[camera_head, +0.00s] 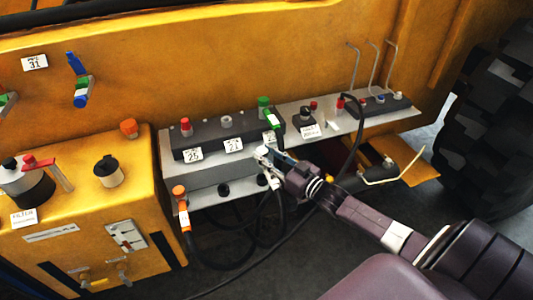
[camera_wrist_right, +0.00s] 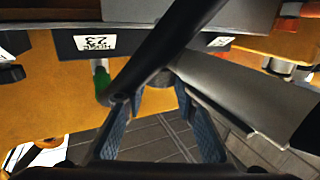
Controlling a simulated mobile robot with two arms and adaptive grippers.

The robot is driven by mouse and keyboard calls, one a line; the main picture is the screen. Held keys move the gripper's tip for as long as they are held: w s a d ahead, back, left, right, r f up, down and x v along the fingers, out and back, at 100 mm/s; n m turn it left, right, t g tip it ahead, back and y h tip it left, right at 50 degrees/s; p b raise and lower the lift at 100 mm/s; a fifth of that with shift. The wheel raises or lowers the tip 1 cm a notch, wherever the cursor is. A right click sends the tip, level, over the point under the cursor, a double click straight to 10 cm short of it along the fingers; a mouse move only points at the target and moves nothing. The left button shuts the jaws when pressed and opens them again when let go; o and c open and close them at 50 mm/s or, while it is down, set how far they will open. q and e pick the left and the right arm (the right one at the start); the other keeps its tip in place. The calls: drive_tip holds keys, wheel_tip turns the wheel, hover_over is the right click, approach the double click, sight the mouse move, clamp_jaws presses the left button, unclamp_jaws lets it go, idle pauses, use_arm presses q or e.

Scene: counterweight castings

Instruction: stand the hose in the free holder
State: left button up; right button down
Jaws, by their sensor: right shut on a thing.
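My right gripper (camera_head: 266,156) is shut at the front edge of the dark valve block (camera_head: 210,146), near its right end. It is shut on the hose, whose light end fitting (camera_head: 272,181) shows just below the fingers, with black hose hanging beneath. The grip itself is partly hidden. In the right wrist view the two blue-padded fingers (camera_wrist_right: 158,105) stand below a plate labelled HOSE 23 (camera_wrist_right: 95,43). A dark bar crosses close to that camera and hides part of the grip. I cannot tell which holder is free. My left gripper is not in view.
A hose with an orange end (camera_head: 180,196) hangs at the block's left. A green-and-white fitting (camera_head: 271,119) stands near its right end. A grey shelf (camera_head: 385,117) with hooks is to the right, a yellow cabinet (camera_head: 75,190) to the left. Loops of black hose hang below the block.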

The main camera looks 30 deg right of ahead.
drive_tip(key=shift+f+b, duration=1.4)
drive_tip(key=shift+f, duration=0.65)
drive_tip(key=shift+p, duration=0.4)
drive_tip(key=shift+f+b, duration=1.4)
drive_tip(key=shift+f, duration=0.35)
drive_tip(key=c, duration=1.6)
unclamp_jaws()
drive_tip(key=shift+o, duration=0.7)
drive_tip(key=shift+f, duration=0.1)
drive_tip(key=s+d, duration=0.2)
drive_tip(key=s, duration=0.9)
drive_tip(key=shift+s+d, duration=0.15)
drive_tip(key=shift+s, duration=0.25)
